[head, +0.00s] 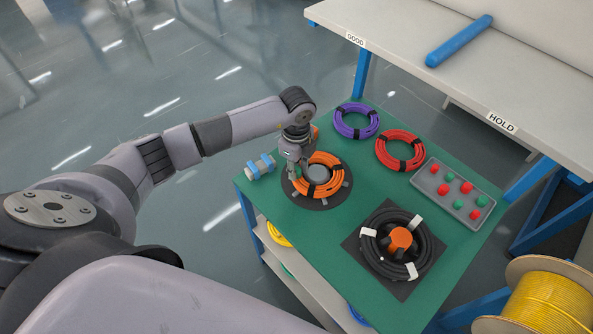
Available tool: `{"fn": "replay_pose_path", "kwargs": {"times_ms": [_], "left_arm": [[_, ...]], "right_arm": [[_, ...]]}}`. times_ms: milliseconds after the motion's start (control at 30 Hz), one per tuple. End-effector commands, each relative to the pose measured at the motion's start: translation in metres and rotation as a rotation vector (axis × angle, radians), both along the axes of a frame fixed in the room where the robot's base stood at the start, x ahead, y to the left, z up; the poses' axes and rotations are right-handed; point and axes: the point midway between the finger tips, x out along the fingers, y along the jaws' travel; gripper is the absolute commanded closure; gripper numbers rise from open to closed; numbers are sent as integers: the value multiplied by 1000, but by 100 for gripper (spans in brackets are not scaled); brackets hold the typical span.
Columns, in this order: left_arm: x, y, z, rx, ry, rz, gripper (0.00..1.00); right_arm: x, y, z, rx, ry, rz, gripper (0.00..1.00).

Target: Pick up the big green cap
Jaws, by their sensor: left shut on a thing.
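My left gripper (293,172) points down at the left side of the orange cable coil (331,183). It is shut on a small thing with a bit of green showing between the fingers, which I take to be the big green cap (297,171). The fingers hide most of it. The orange coil lies around a grey hub on a dark round base. Several smaller green and red caps, one green cap (482,200) among them, sit in the grey tray (462,213) on the right. My right gripper is not in view.
On the green table (320,225) lie a purple coil (344,128), a red coil (383,153), a black coil (367,249) around an orange hub, and a blue-and-white item (261,166). A grey shelf with GOOD and HOLD labels stands behind. A yellow spool (550,310) is at bottom right.

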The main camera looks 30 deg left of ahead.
Motion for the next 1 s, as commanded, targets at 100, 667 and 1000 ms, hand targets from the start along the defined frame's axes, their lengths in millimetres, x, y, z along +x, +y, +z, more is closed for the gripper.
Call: {"fn": "replay_pose_path", "kwargs": {"times_ms": [100,667,1000], "left_arm": [[0,0,0,0,0,0,87],[2,0,38,0,-5,-1,87],[2,0,123,-1,-7,-1,87]], "right_arm": [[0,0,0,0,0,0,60],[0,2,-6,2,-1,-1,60],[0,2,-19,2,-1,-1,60]]}}
